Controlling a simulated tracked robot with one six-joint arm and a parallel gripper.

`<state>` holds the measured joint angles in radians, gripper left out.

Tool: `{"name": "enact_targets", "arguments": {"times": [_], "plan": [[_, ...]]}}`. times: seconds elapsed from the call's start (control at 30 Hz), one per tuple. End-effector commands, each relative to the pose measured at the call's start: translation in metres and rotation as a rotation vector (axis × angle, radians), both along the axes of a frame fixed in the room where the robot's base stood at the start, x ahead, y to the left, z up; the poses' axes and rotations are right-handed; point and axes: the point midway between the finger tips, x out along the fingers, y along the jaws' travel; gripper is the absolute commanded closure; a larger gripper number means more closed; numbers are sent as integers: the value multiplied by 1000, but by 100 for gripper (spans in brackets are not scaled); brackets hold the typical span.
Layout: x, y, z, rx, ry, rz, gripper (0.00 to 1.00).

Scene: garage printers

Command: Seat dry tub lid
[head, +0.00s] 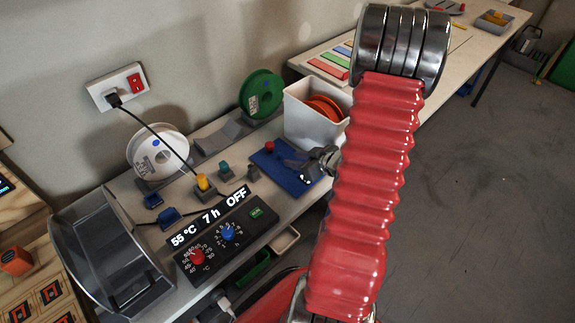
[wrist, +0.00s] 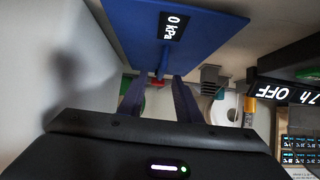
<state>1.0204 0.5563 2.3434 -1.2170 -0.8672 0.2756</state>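The blue lid (head: 288,176) appears to lie flat on the bench, in front of the white tub, with a red knob (head: 269,146) near its far edge. In the wrist view the lid (wrist: 205,30) fills the top, with a "0 kPa" display and a short blue post (wrist: 164,62). The white tub (head: 308,122) is uncovered and holds orange spools. My gripper (wrist: 160,85) has its fingers apart on either side of the post's end, with gaps showing. In the head view my gripper (head: 318,164) is at the lid's right side; its fingertips are hard to make out.
A dryer panel (head: 220,232) reads 55 °C, 7 h, OFF. A green spool (head: 261,94) and a white spool (head: 157,153) stand along the wall. Open floor is at right.

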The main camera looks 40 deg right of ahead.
Motion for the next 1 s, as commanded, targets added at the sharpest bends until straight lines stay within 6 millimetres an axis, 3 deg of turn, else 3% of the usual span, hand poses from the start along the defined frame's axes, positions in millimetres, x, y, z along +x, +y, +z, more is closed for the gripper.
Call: {"name": "enact_targets", "arguments": {"times": [0.37, 0.8, 1.0], "plan": [[3, 0, -2, 1, 0, 1, 69], [40, 4, -29, 0, 0, 2, 69], [42, 3, -31, 0, 0, 0, 69]]}}
